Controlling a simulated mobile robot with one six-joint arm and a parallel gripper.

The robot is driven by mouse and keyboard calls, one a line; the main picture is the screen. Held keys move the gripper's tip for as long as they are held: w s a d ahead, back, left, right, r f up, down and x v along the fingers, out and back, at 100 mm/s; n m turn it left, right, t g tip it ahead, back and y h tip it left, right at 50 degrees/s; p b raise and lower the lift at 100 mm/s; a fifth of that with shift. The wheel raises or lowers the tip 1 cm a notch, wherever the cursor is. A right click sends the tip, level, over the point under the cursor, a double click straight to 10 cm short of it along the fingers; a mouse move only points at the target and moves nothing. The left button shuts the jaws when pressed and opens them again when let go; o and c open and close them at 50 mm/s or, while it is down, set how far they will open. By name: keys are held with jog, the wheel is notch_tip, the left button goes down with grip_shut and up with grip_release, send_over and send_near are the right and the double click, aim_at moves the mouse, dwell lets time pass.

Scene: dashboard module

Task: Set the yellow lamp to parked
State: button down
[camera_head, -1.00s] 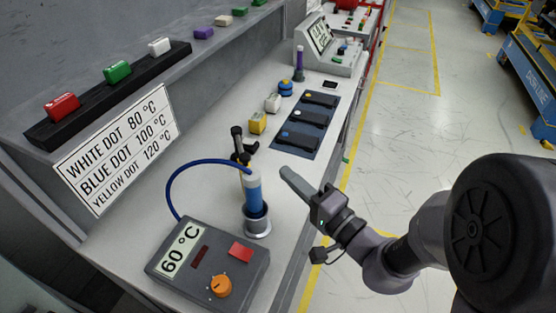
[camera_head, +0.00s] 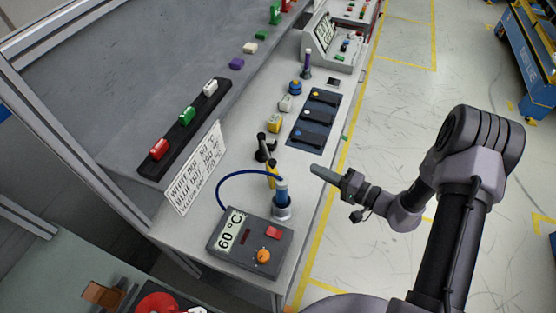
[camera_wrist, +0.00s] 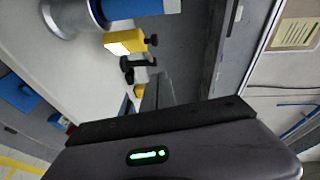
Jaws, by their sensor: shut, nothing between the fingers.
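The yellow lamp (camera_head: 272,171) appears to be the yellow piece with black jointed parts (camera_head: 264,147) on the bench, just behind a blue-and-white cylinder, which partly hides it. In the wrist view a yellow block (camera_wrist: 126,41) with a bright white face and black knobs shows near the top, seemingly the same lamp. My gripper (camera_head: 316,170) is shut and empty, in front of the bench's right part, right of the cylinder and apart from the lamp. In the wrist view its fingers (camera_wrist: 156,92) are blurred and point toward the lamp side. The lamp's exact pose is unclear.
The blue-and-white cylinder (camera_head: 282,194) stands in a metal cup, with a blue hose to a grey "60 °C" box (camera_head: 250,243). Behind are a yellow block (camera_head: 275,123), a pale block (camera_head: 285,103) and a dark three-slot panel (camera_head: 328,138).

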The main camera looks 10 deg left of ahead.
jog(key=w+a+f, duration=0.1)
jog(key=a, duration=0.8)
jog(key=shift+w+a+f, duration=0.15)
jog(key=shift+a+f, duration=0.1)
jog(key=shift+a, duration=0.15)
